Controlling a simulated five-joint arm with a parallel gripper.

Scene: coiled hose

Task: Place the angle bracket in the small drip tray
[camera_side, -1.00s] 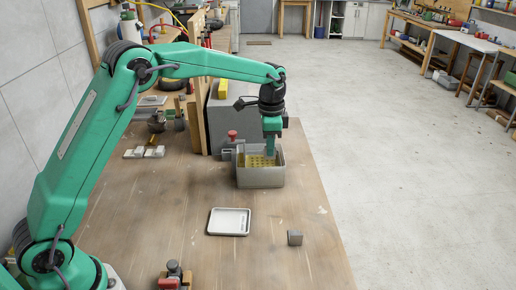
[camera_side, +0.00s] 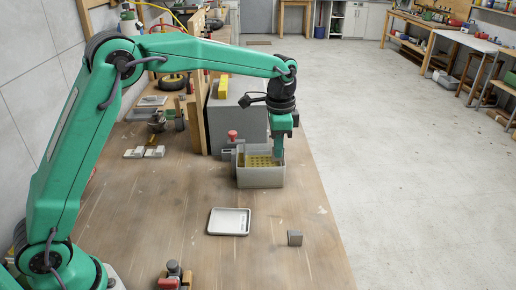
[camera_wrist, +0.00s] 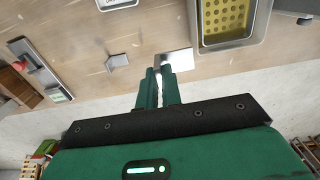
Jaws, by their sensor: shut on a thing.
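My gripper (camera_side: 278,157) is at the right edge of the grey bin in the side view, pointing down. In the wrist view my gripper (camera_wrist: 158,78) is shut on a shiny metal piece, the angle bracket (camera_wrist: 178,62), which sticks out past the fingertips to the right. I cannot make out the bracket in the side view. The small drip tray (camera_side: 229,222) is a shallow white tray lying on the bench, nearer the camera than the bin and left of my gripper. No bracket shows in it. A pale tray corner shows at the top of the wrist view.
The grey bin (camera_side: 261,178) has a yellow perforated insert (camera_wrist: 223,16). A small grey block (camera_side: 295,238) lies right of the tray, near the bench's right edge. A red-topped device (camera_side: 232,137) stands behind the bin's left side. The bench between bin and tray is clear.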

